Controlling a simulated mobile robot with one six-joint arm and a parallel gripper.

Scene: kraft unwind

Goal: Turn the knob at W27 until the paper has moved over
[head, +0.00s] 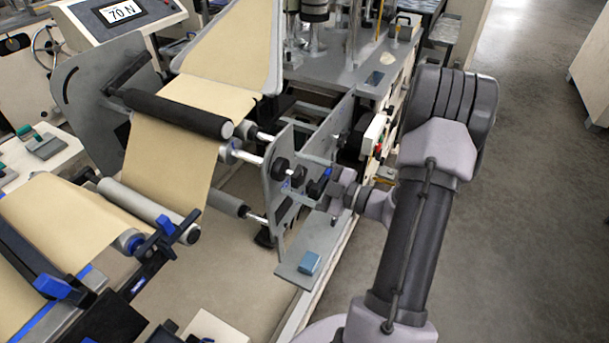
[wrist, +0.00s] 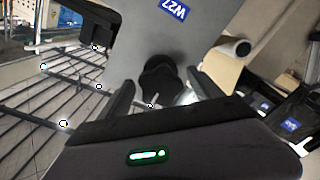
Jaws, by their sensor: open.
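The black knob (wrist: 160,82) is on a grey plate below the blue W27 label (wrist: 172,9) in the wrist view. My gripper (wrist: 163,88) is open, with one dark finger on each side of the knob. I cannot tell whether the fingers touch it. In the head view my gripper (head: 322,188) is at the grey side plate, partly hidden by its own wrist. The brown paper (head: 168,165) runs down from the upper table over a black roller (head: 178,113) and on toward the lower left.
A display (head: 119,11) reads 70 N at the upper left. Machine frames with rollers stand close on the left. The grey floor (head: 530,180) at the right is clear.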

